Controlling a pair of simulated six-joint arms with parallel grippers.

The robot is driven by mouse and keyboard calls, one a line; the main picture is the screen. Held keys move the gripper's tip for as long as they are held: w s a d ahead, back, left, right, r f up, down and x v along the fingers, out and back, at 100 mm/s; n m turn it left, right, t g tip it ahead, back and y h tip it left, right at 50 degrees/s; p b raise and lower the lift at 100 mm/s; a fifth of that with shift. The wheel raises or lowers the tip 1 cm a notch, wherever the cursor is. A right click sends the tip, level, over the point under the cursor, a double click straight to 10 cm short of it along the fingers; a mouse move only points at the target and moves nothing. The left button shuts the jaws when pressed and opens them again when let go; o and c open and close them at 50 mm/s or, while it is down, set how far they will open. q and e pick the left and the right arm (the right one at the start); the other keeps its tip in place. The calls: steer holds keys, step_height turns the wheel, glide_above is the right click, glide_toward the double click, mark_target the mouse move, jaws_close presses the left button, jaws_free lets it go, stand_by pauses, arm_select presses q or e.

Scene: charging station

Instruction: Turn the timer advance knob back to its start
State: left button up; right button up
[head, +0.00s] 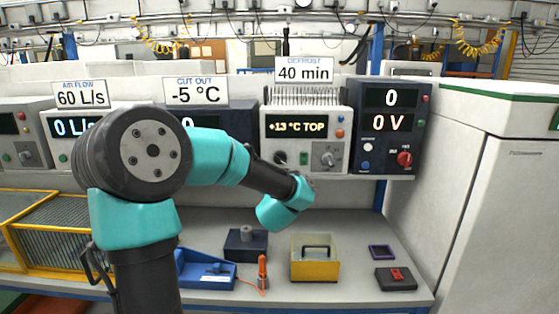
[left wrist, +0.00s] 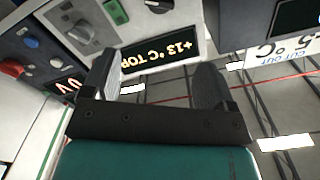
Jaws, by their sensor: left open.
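A white controller (head: 292,138) reads "+13 °C TOP" under a "DEFROST 40 min" sign (head: 304,70). Its front has a black round knob (head: 280,158), a green button and a grey knob on a square plate (head: 328,158). In the left wrist view the black knob (left wrist: 159,5) and grey knob (left wrist: 82,31) show at the top, upside down. No label tells which is the timer advance knob. My left gripper (left wrist: 153,80) is open and empty, its fingers apart in front of the controller's display. In the head view my wrist hides the fingers.
A dark power unit (head: 391,128) reading "0 V" stands right of the controller. On the bench below are a yellow box (head: 315,268), a blue tray (head: 208,272), an orange-handled tool (head: 262,272) and a black block (head: 246,244). A white cabinet (head: 455,170) closes off the right.

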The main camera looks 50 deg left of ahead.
mark_target(281, 160)
arm_select(q)
steer(key=shift+w, duration=0.15)
steer(key=x, duration=1.7)
steer(key=shift+a+f, duration=0.15)
steer(key=c, duration=0.9)
